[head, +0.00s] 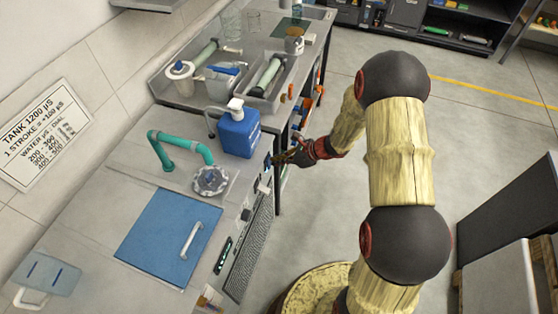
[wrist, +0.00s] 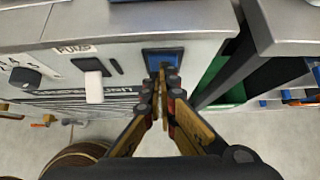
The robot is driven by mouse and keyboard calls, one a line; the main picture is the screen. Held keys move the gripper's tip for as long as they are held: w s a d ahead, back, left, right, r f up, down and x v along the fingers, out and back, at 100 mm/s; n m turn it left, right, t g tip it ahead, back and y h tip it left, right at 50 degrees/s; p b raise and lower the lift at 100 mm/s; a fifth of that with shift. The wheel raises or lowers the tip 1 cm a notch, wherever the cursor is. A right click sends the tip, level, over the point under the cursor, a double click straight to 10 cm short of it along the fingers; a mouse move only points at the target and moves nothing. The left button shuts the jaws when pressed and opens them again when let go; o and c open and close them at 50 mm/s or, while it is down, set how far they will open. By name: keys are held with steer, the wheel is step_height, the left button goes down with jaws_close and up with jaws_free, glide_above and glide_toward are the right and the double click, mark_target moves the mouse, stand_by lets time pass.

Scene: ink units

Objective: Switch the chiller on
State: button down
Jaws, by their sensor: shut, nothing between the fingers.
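The chiller appears to be the steel unit with a blue lid (head: 160,238) and a grille (head: 250,245) on its front. In the wrist view, its front panel (wrist: 125,58) carries a blue rocker-like switch (wrist: 165,54) in a dark frame. To the left are a white lever (wrist: 93,88) under a PUMP label (wrist: 76,49) and a black knob (wrist: 25,78). My gripper (wrist: 164,72) is shut and empty, its fingertips at the lower edge of the blue switch. I cannot tell whether they touch it. In the head view my gripper (head: 280,159) is at the panel's far end.
Orange-handled valves (head: 303,105) project beyond my gripper.

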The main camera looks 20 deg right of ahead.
steer(key=shift+r+p, duration=0.55)
steer(key=shift+r, duration=0.2)
steer(key=shift+s+d, duration=0.15)
steer(key=shift+d, duration=0.05)
steer(key=p+v, duration=0.3)
steer(key=v, duration=0.9)
steer(key=shift+s+d, duration=0.25)
steer(key=shift+d, duration=0.05)
steer(key=shift+r, duration=0.1)
